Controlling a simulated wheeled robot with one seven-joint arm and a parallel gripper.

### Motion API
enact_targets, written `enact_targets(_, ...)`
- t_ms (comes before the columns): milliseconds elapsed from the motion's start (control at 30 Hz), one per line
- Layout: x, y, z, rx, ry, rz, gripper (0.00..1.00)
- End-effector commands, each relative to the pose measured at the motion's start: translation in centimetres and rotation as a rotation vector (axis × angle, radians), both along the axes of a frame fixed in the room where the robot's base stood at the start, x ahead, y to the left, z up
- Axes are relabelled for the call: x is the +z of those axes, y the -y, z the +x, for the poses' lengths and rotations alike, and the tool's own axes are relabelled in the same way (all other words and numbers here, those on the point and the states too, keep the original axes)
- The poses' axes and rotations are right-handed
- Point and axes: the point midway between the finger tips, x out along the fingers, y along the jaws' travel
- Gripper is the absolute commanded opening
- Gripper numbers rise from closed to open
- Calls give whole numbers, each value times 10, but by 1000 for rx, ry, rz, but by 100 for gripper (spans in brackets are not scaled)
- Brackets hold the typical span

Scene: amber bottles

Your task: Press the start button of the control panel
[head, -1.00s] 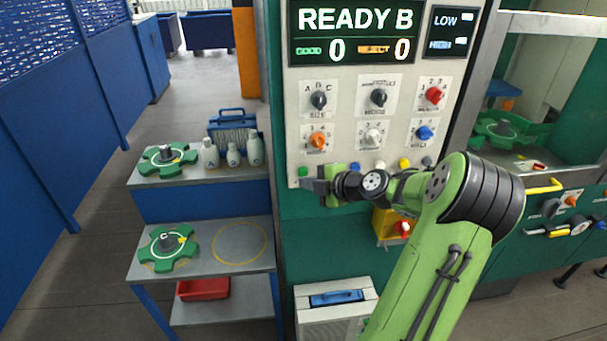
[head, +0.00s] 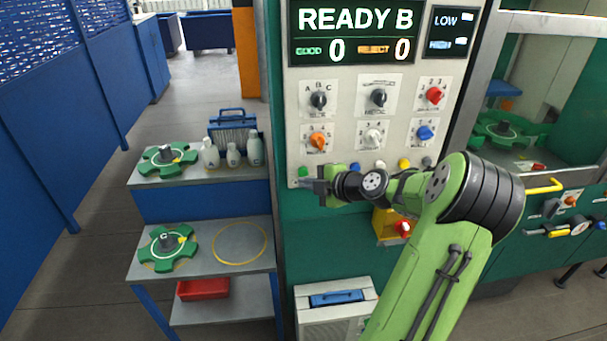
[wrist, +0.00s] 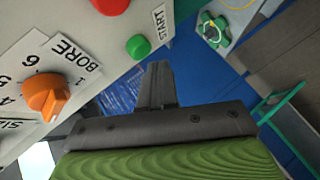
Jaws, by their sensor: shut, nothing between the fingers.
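The control panel (head: 345,105) is upright, with a display reading READY B. Its green start button (head: 303,172) is at the panel's lower left. In the wrist view the green button (wrist: 138,47) sits beside a START label (wrist: 159,18). My gripper (head: 303,184) is shut and empty, just below the green button in the head view. In the wrist view my gripper's closed fingers (wrist: 158,72) are close to the button. I see no clear contact, and the exact gap cannot be told.
An orange BORE knob (wrist: 45,97) and a red button (wrist: 110,4) are near my gripper in the wrist view. More knobs (head: 378,98) fill the panel. A shelf with green gear-like parts (head: 168,247) and grey bottles (head: 232,154) stands left. Floor is open farther left.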

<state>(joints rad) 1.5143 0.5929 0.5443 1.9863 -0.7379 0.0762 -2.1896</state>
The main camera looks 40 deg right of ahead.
Motion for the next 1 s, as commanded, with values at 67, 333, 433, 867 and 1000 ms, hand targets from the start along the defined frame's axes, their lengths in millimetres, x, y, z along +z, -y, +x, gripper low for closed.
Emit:
enact_targets(67,0,0,0,0,0,0,0)
enact_targets(333,-1,2,3,1,1,-2,0)
enact_targets(433,-1,4,6,1,1,-3,0)
enact_targets(867,0,5,8,0,0,0,0)
enact_targets(1000,0,6,9,0,0,0,0)
